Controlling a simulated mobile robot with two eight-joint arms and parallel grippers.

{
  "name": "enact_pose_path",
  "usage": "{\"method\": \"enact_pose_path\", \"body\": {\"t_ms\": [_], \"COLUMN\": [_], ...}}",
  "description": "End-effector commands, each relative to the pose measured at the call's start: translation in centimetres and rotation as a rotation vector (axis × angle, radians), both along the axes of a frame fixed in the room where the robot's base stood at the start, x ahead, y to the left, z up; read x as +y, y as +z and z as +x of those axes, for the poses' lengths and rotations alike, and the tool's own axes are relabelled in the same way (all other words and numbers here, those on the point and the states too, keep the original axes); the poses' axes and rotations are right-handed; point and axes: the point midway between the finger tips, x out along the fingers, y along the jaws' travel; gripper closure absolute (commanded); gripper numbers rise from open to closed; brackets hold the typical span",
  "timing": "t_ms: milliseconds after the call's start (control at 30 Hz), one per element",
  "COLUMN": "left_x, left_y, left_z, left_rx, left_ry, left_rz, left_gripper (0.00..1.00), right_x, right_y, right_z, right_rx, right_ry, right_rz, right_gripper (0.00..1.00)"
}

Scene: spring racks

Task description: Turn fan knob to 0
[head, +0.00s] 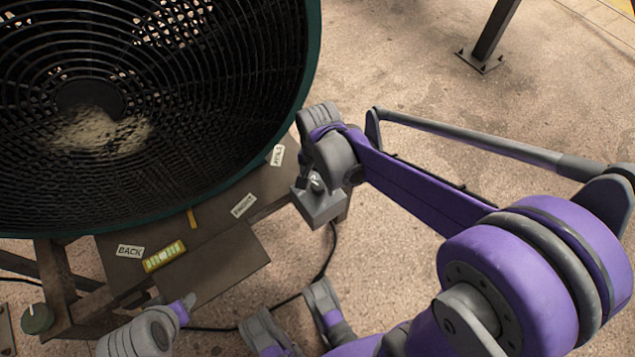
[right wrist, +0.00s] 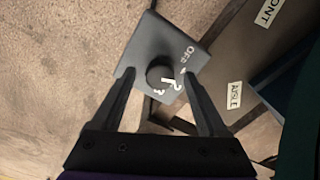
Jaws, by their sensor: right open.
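The fan knob (right wrist: 160,77) is a round black knob on a grey control box (right wrist: 150,50) in the right wrist view. White lettering "OFF" and small numerals show beside it; I cannot tell the knob's exact setting. My right gripper (right wrist: 160,88) is open, its two dark fingers on either side of the knob with gaps showing. In the head view the grey control box (head: 322,207) sits under my right gripper (head: 316,184), which hides the knob. Parts of my left arm seem to show at the bottom, but its jaws are unclear.
The large dark fan (head: 295,70) with a green rim fills the upper left, on a brown stand (head: 215,265) with labels. A yellow level (head: 164,256) lies on it. A black cable (head: 328,255) runs from the box to the floor. Open floor is at the upper right.

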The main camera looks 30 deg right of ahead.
Motion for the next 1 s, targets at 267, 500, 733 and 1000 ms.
{"method": "enact_pose_path", "body": {"t_ms": [267, 500, 733, 1000], "left_x": [0.00, 0.00, 0.00, 0.00], "left_y": [-0.17, -0.17, -0.17, -0.12], "left_z": [0.02, 0.02, 0.02, 0.02], "left_rx": [0.001, 0.001, 0.001, 0.000], "left_ry": [0.000, 0.000, 0.000, 0.000], "left_rz": [0.000, 0.000, 0.000, 0.000], "left_gripper": [0.50, 0.50, 0.50, 0.50], "right_x": [0.01, 0.01, 0.01, 0.01], "right_y": [-0.55, -0.53, -0.53, -0.51], "right_z": [-0.03, -0.03, -0.03, -0.03], "right_rx": [0.000, 0.000, 0.000, 0.000], "right_ry": [0.001, 0.001, 0.001, 0.010], "right_rz": [0.000, 0.000, 0.000, 0.000], "right_gripper": [0.23, 0.50, 0.92, 1.00]}}
